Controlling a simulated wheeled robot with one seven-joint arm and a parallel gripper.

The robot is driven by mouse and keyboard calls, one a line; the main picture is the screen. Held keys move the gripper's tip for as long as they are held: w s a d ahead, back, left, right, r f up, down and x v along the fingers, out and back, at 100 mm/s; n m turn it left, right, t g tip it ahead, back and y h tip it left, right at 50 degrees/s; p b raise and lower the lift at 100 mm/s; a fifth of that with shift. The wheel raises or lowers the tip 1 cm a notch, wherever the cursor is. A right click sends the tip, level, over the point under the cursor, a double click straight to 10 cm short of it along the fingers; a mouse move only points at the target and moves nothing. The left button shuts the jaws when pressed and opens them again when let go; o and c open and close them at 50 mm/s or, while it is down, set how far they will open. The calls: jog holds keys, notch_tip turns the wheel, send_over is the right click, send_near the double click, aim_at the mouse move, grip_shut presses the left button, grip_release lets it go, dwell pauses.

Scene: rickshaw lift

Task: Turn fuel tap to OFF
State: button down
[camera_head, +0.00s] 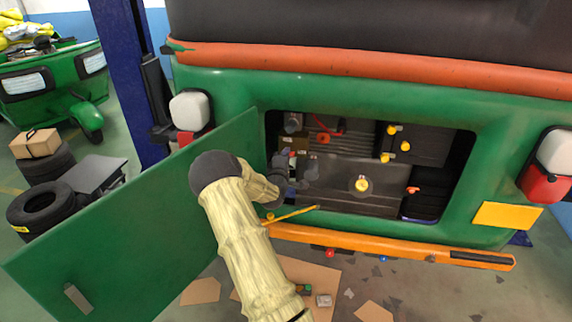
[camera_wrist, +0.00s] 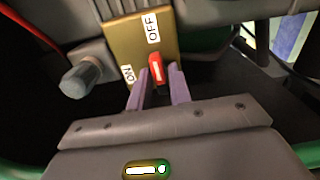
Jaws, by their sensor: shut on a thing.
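The fuel tap's gold plate (camera_wrist: 119,45) shows in the wrist view with a white OFF label (camera_wrist: 153,25) at the top and an ON label (camera_wrist: 128,74) at the lower left. Its red lever (camera_wrist: 157,70), with a white stripe, stands nearly upright in the picture, its upper end just below OFF. My gripper (camera_wrist: 160,76) has its two purple-grey fingers on either side of the lever and is shut on it. In the head view my arm reaches into the left side of the open engine bay, and my gripper there is mostly hidden.
The green hatch door (camera_head: 130,220) hangs open left of my arm. The engine bay holds a yellow cap (camera_head: 361,184) and an orange handle (camera_head: 412,190). An orange bumper (camera_head: 390,247) runs below the opening. A grey knob (camera_wrist: 80,77) is left of the tap.

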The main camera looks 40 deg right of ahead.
jog(key=shift+m, duration=0.3)
jog(key=c, duration=1.4)
grip_release()
jog(key=shift+c, duration=0.2)
jog(key=shift+s, duration=0.1)
jog(key=b+v, duration=0.4)
jog(key=v, duration=1.3)
jog(key=shift+s+a+f, duration=0.1)
jog(key=shift+s, duration=0.05)
